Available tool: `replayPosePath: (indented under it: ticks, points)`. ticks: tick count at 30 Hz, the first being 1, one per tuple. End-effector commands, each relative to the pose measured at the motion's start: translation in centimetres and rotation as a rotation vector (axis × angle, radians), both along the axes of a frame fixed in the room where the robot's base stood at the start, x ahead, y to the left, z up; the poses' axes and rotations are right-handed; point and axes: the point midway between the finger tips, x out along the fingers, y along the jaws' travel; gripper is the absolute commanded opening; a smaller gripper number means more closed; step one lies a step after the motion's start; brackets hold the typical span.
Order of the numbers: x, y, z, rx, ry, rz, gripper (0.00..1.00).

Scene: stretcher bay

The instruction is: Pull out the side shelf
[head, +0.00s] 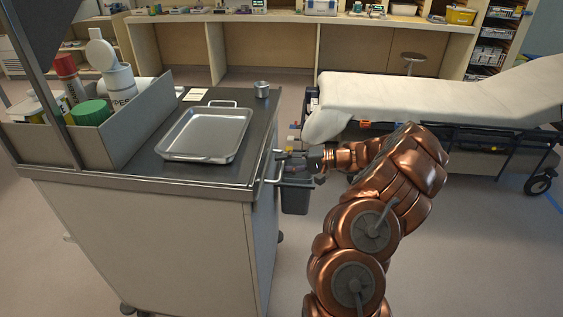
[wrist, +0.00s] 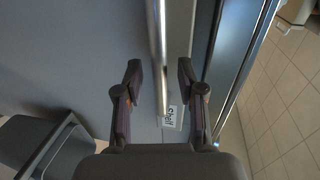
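The trolley (head: 150,225) stands at the left in the head view. My gripper (wrist: 160,73) is open, with one finger on each side of the bar and a visible gap to each. In the head view my gripper (head: 291,157) is at the trolley's right side, just below the top; its fingers are hard to make out there. The shelf's panel is not clearly distinguishable from the trolley's side.
A metal tray (head: 207,134), a small metal cup (head: 262,89) and an organiser box (head: 125,137) with bottles are on the trolley top. A grey bin (head: 296,199) hangs below my gripper. A stretcher (head: 430,97) stands behind my arm.

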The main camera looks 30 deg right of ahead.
Motion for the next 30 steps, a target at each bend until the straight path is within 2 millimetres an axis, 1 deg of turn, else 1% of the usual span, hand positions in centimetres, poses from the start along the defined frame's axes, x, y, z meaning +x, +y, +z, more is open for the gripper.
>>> replayPosePath:
  ticks: [3, 10, 11, 21, 22, 30]
  points:
    - [0.51, 0.69, -0.10, 0.002, 0.001, 0.002, 0.39]
    - [0.63, 0.81, -0.18, 0.002, 0.001, 0.003, 0.39]
    - [0.63, 0.80, -0.19, 0.002, 0.001, 0.003, 0.37]
    - [0.61, 0.77, -0.18, 0.001, 0.000, 0.003, 0.02]
    - [0.61, 0.77, -0.18, 0.001, 0.000, 0.003, 0.00]
    - [0.60, 0.76, -0.20, 0.001, 0.001, 0.003, 0.00]
